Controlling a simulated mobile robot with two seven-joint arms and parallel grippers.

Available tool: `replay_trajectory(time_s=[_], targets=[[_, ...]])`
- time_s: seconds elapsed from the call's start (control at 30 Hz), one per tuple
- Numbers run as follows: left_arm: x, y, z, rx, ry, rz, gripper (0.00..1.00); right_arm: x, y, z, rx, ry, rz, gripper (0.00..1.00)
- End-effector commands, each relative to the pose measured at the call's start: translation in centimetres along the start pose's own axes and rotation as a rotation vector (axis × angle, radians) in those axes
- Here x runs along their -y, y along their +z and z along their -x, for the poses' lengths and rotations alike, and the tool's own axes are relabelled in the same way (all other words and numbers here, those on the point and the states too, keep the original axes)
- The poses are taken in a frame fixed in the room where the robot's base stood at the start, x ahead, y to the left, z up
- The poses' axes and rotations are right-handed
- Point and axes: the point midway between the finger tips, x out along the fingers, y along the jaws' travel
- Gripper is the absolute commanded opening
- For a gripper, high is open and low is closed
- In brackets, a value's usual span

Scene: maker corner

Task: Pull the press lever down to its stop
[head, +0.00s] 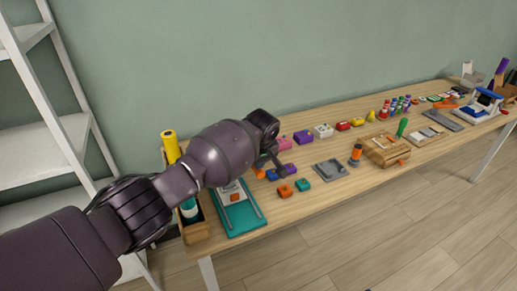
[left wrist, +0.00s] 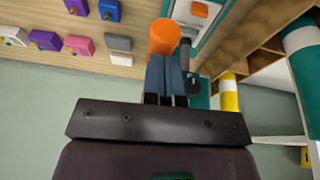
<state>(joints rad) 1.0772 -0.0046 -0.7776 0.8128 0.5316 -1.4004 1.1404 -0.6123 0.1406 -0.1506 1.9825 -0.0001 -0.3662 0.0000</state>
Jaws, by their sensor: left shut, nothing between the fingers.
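The press has a teal base (head: 240,218) and a pale body with an orange square, at the left end of the table in the head view. An orange knob (head: 260,174), which looks like the end of its lever, shows beside my left gripper (head: 270,160). In the left wrist view the orange knob (left wrist: 164,37) is right at the tips of my left gripper (left wrist: 166,62), whose fingers are shut with nothing between them. Whether they touch the knob is unclear. My forearm hides much of the press and lever. My right gripper is out of view.
A grey tray (head: 331,169) and a wooden block (head: 386,149) stand further right. A wooden holder with a yellow-topped roll (head: 170,147) stands left.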

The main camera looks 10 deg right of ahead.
Motion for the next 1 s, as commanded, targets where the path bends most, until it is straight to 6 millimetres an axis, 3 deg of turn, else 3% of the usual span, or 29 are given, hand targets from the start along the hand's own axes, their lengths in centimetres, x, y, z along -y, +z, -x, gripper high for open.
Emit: replay_trajectory(time_s=[0.2,0.57,0.77,1.0], targets=[[0.2,1.0,-2.0,0.007,-0.005,-0.002,0.00,0.0,-0.7,0.0,-0.010,-0.001,0.001,0.57],[0.2,0.9,-1.9,0.005,-0.005,-0.002,0.00,0.0,-1.4,-0.4,-0.024,-0.003,0.003,0.57],[0.2,0.9,-0.7,0.005,-0.002,-0.003,0.00,0.0,-1.7,-0.2,-0.024,-0.003,0.005,0.57],[0.1,0.9,3.0,0.004,0.000,-0.003,0.00,-0.2,-1.3,0.4,-0.010,0.000,0.004,0.57]])
